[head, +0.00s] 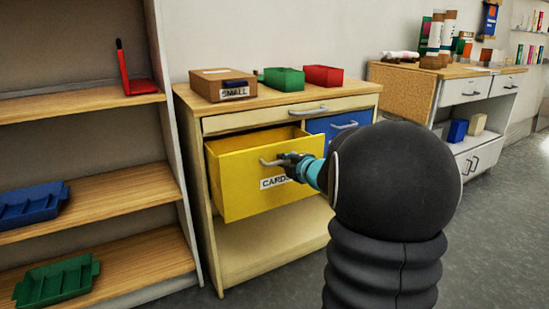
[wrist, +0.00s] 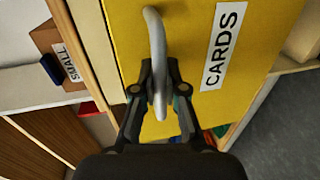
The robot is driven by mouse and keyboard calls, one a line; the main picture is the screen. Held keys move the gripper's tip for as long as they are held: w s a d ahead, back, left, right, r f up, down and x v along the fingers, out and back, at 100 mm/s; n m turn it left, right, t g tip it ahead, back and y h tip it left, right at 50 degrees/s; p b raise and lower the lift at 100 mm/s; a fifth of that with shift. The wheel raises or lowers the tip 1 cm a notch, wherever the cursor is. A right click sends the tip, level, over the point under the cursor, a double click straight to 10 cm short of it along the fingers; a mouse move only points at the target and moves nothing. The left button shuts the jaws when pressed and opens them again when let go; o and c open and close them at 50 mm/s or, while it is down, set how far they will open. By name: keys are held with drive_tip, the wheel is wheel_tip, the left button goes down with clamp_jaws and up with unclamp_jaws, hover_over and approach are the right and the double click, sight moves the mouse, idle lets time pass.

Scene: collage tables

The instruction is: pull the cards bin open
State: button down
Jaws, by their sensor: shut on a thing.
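The yellow cards bin (head: 236,185) sits in the wooden cabinet (head: 206,240), pulled partly out, with its inside showing from above. Its front carries a white CARDS label, partly hidden by my arm in the head view and clear in the wrist view. A grey bar handle (head: 272,162) is on the bin's front; the handle also shows in the wrist view (wrist: 154,30). My gripper (head: 290,161) is at the handle, and in the wrist view its fingers (wrist: 160,92) are shut on it.
A blue bin (head: 336,124) sits right of the yellow one, under a shallow drawer (head: 262,119). A SMALL box (head: 222,84), a green bin (head: 284,79) and a red bin (head: 323,76) stand on top. Shelves (head: 100,195) flank the left; grey floor (head: 490,230) is clear at right.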

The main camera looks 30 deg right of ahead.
drive_tip(key=shift+f+v, duration=0.2)
drive_tip(key=shift+v, duration=0.7)
drive_tip(key=shift+f+v, duration=0.2)
drive_tip(key=shift+v, duration=0.7)
drive_tip(key=shift+s, duration=0.1)
drive_tip(key=c, duration=1.2)
unclamp_jaws()
drive_tip(key=v, duration=1.2)
